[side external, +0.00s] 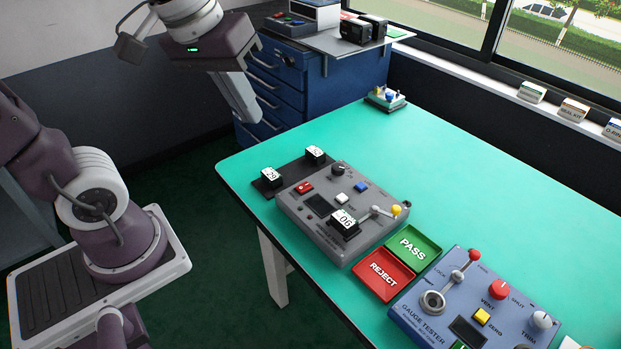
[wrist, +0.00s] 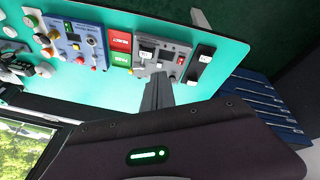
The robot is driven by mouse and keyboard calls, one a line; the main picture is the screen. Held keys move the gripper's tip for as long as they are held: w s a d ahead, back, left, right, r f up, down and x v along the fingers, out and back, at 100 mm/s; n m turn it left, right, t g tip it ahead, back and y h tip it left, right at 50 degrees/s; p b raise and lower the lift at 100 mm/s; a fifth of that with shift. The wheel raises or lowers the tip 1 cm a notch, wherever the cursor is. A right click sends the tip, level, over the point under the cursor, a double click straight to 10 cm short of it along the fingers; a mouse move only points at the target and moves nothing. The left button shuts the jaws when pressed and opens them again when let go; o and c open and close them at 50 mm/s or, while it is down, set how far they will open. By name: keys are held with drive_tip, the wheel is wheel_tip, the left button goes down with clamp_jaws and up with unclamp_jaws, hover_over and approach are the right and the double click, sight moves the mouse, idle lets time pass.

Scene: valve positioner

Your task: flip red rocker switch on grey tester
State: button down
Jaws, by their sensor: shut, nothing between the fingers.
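The grey tester (side external: 325,235) lies on the green table, with a red rocker switch (side external: 303,188) near its back left corner. The tester (wrist: 182,48) also shows in the wrist view, where a small red spot on it looks like the rocker switch (wrist: 180,60). Which way the rocker is tipped is too small to tell. My gripper (side external: 252,116) is shut and empty. It hangs in the air behind and to the left of the tester in the side view, well apart from the switch. In the wrist view its fingers (wrist: 157,92) overlap the tester's near edge.
Black numbered blocks stand on a dark plate (side external: 268,193) by the tester, and one sits on the tester (side external: 344,222). A lever with a yellow knob (side external: 396,210) rises at its right. Green PASS (side external: 413,246) and red REJECT (side external: 383,275) trays and a blue gauge tester (side external: 425,300) lie nearer the front.

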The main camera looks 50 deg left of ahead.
drive_tip(key=w+a+f+n+g, duration=0.25)
drive_tip(key=w+f+n, duration=0.2)
drive_tip(key=w, duration=0.45)
drive_tip(key=n+g, duration=0.2)
drive_tip(key=n, duration=0.7)
hover_over(308, 184)
wheel_tip(308, 184, down, 12)
drive_tip(key=shift+m+t, duration=0.25)
wheel_tip(308, 184, down, 14)
drive_tip(key=shift+f, duration=0.1)
drive_tip(key=shift+f, duration=0.1)
drive_tip(key=shift+s, duration=0.1)
